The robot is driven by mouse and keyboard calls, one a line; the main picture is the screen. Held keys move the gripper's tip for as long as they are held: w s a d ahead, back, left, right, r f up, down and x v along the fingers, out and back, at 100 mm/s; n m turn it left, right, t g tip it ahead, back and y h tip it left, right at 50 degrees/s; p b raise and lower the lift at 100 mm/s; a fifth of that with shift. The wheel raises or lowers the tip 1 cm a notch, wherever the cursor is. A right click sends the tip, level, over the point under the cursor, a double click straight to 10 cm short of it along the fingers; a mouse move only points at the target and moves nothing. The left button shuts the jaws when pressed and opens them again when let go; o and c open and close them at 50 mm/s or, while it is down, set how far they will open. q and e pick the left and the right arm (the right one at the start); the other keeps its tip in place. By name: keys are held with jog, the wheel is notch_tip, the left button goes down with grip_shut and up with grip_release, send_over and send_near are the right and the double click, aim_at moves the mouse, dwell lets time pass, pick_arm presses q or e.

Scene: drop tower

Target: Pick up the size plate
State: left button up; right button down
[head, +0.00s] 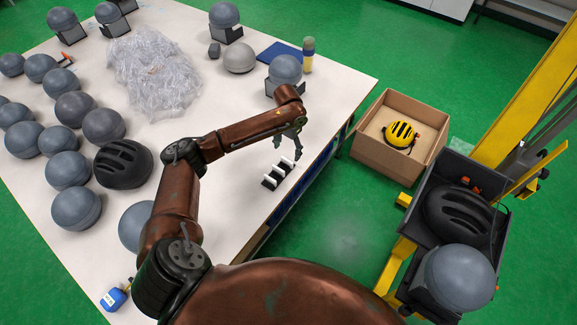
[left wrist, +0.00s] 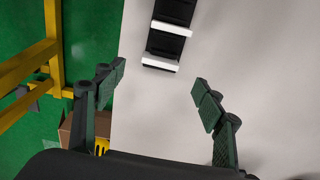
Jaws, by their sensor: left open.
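White plates (head: 278,173) stand in a small black rack (head: 275,183) near the right edge of the white table; these are probably the size plates. In the left wrist view, two white plates show across the black rack, and the lower plate (left wrist: 160,65) is closest to my fingers. My left gripper (head: 288,147) is just beyond the rack in the head view, above the table. Its fingers (left wrist: 158,82) are spread with nothing between them. I cannot tell its exact height. My right gripper is not in view.
Grey headforms (head: 75,108) crowd the table's left side. A headform on a stand (head: 285,72) is behind my gripper. A cardboard box (head: 372,153) with a yellow helmet (head: 400,133) and a yellow drop tower (head: 530,75) stand right of the table.

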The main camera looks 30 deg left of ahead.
aim_at(287, 160)
pick_arm(q)
jog(key=shift+s+f, duration=0.1)
jog(key=shift+f, duration=0.85)
jog(key=f, duration=0.2)
jog(key=f+b, duration=0.1)
jog(key=f, duration=0.2)
jog(key=shift+w+a+f, duration=0.1)
jog(key=shift+w+f, duration=0.1)
jog(key=shift+f, duration=0.15)
jog(key=shift+r, duration=0.1)
jog(key=shift+c, duration=0.4)
jog(key=c, duration=0.9)
jog(key=shift+c, duration=0.2)
jog(key=shift+r, duration=0.1)
